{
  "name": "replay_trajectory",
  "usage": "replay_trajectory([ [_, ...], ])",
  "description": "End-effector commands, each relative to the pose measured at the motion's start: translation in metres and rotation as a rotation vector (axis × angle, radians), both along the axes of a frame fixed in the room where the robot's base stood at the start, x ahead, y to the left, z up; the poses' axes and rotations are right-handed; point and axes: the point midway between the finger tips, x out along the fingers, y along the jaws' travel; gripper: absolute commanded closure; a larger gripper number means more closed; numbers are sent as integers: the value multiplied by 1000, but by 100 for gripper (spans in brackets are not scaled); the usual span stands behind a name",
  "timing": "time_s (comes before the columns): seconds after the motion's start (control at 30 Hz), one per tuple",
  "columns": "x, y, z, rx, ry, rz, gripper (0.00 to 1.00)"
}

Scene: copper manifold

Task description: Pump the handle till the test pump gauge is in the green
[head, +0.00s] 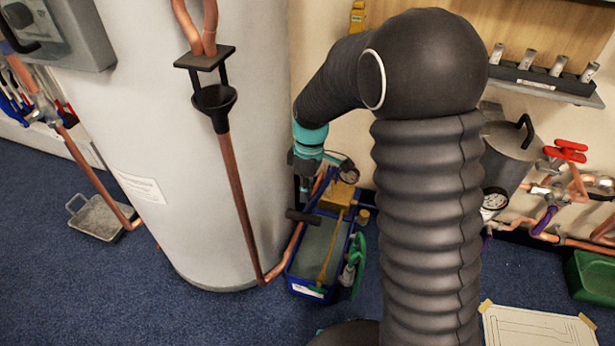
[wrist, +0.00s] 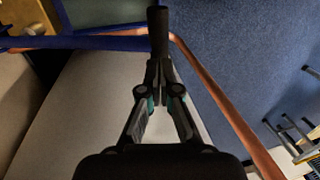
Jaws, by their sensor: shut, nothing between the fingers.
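The test pump is a blue trough (head: 291,269) on the floor beside the white cylinder, with a yellow block (head: 337,194) at its far end. Its round gauge (head: 349,174) has a pale dial; the needle is too small to read. A black bar (head: 302,216), seemingly the handle's grip, lies across the trough's left side. My gripper (head: 304,196) points down just above this bar. In the wrist view the fingers (wrist: 158,76) are shut and empty, with the black bar (wrist: 158,30) straight beyond their tips. Whether they touch it, I cannot tell.
The white cylinder (head: 200,190) stands close on the left, with a copper pipe (head: 238,205) down its front. A green hose (head: 355,262) is at the trough's right. A grey vessel (head: 507,155) with another gauge (head: 494,201) stands right.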

Motion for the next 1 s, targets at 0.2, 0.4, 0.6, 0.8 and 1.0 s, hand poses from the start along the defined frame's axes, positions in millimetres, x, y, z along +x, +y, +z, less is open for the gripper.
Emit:
replay_trajectory([
  [0.2,-6,2,-30,-1,1,-1,100],
  [0.4,-8,2,-40,-1,-1,-1,100],
  [0.6,-8,3,-41,-1,-1,-1,100],
  [0.8,-8,3,-42,-1,-3,1,100],
  [1.0,-18,13,-58,-13,-36,18,100],
])
